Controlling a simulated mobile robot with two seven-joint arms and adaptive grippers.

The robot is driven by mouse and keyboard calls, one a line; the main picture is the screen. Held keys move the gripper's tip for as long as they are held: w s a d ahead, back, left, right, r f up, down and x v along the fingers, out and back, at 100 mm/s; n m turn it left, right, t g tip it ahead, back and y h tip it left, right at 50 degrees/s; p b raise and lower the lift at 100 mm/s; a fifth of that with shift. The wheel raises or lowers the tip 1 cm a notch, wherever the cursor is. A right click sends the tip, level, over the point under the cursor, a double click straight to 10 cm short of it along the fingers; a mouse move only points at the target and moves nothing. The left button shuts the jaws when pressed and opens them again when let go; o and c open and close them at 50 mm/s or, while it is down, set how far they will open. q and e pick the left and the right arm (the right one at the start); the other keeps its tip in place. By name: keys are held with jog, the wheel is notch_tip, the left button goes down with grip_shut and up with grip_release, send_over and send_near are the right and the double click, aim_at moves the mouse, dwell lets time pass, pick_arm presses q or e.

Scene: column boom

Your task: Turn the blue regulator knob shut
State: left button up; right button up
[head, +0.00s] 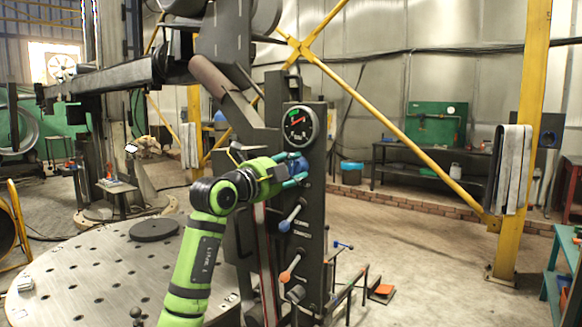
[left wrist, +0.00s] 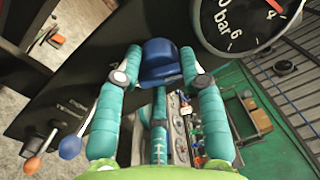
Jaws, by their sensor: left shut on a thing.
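The blue regulator knob (left wrist: 160,62) sits on a dark upright panel (head: 312,205), just below a round pressure gauge (head: 299,123). In the head view the knob (head: 297,167) is partly hidden by my left gripper (head: 293,170). My left gripper (left wrist: 160,78) has teal fingers on both sides of the knob and is shut on it. The gauge also shows at the top right of the left wrist view (left wrist: 240,25), marked in bar, with a red part at its edge. My right gripper is not in view.
Below the knob the panel carries a lever with a blue tip (head: 284,226) and one with an orange tip (head: 285,277). A round perforated metal table (head: 90,270) stands at the left. A yellow post (head: 522,130) rises at the right. The floor between is mostly clear.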

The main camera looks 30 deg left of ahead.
pick_arm(q)
jog(key=shift+n+p, duration=0.75)
jog(key=shift+n, duration=1.15)
jog(key=shift+f, duration=0.1)
jog(key=o, duration=1.1)
jog(key=shift+o, duration=0.2)
jog(key=s, duration=1.2)
jog(key=shift+a+f, duration=0.25)
jog(key=shift+a, duration=0.05)
